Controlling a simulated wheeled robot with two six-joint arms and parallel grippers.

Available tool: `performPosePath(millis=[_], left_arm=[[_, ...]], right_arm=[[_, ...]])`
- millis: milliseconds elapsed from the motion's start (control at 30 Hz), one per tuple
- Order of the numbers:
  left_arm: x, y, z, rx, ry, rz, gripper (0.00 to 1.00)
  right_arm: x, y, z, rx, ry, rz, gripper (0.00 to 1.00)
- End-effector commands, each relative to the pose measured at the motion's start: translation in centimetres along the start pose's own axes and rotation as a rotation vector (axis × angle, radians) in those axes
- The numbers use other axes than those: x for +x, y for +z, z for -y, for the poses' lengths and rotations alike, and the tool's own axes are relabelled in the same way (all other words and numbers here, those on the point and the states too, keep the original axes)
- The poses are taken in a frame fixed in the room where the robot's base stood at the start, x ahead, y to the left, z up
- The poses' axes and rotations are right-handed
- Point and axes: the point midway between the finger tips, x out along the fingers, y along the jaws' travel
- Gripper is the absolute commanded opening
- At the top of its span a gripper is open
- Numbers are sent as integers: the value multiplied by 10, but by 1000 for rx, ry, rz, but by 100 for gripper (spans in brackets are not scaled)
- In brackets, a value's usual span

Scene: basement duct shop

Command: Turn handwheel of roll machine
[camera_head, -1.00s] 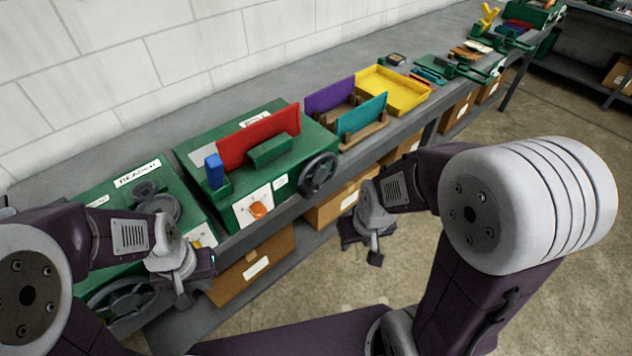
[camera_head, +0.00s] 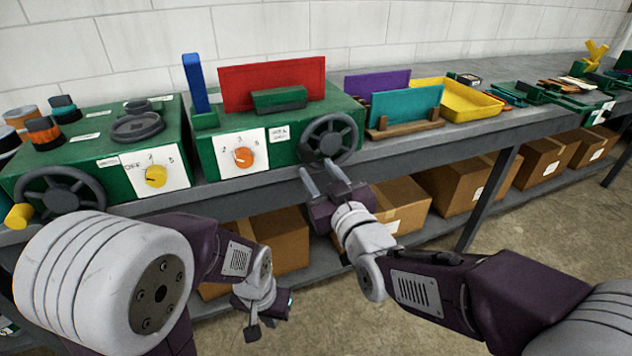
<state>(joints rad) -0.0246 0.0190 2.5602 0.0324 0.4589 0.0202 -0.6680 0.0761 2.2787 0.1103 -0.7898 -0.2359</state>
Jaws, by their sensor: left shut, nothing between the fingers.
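The roll machine (camera_head: 215,165) is a green box with a red sheet (camera_head: 270,85) standing on top, a blue block and an orange dial on its front. Its dark grey handwheel (camera_head: 330,137) is at the right end of its front face. My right gripper (camera_head: 323,176) is just below the handwheel, with its two fingers spread and pointing up toward the rim. It is empty, and I cannot tell whether a fingertip touches the rim. My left gripper (camera_head: 254,320) hangs low in front of the bench, shut and empty, away from the machine.
Another green machine (camera_head: 90,160) with its own handwheel (camera_head: 60,193) and yellow dial stands to the left. Teal and purple sheets in a wooden rack and a yellow tray (camera_head: 458,108) sit to the right. Cardboard boxes (camera_head: 395,203) fill the lower shelf; floor in front is open.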

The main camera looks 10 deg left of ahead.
Motion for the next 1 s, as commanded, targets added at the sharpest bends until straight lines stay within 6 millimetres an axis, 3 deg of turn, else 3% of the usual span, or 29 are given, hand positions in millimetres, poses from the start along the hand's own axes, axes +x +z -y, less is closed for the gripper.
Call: performPosePath(millis=[233,600,967,1000], left_arm=[[0,0,0,0,0,-1,0],[3,0,0,0,0,-1,0],[3,0,0,0,0,0,0],[3,0,0,0,0,0,0]], right_arm=[[12,0,2,0,-3,2,40],[82,0,1,0,-2,2,40],[91,0,1,0,-2,3,40],[91,0,1,0,-2,3,28]])
